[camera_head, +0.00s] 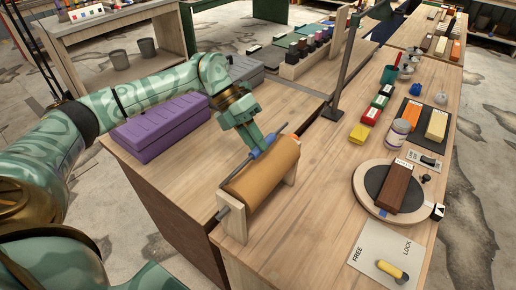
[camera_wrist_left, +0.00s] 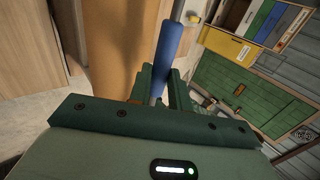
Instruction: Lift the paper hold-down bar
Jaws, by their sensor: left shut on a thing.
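A roll of brown paper (camera_head: 262,172) lies across a wooden stand (camera_head: 236,226) at the bench's near left edge. The hold-down bar runs along the upper side of the roll; its blue grip (camera_head: 271,141) shows in the head view and, close up, in the wrist view (camera_wrist_left: 171,45). My left gripper (camera_head: 254,146) comes down over the bar from the upper left. Its fingers (camera_wrist_left: 160,88) are shut on the blue grip in the wrist view. The fingers hide part of the grip. I cannot tell whether the bar touches the paper. My right gripper is out of view.
A dark upright post (camera_head: 345,70) stands behind the roll. A purple case (camera_head: 160,127) sits on the left bench. A round turntable (camera_head: 363,193) with a brown block and a FREE/LOCK plate (camera_head: 362,265) with a yellow lever are to the right. Bare bench lies between.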

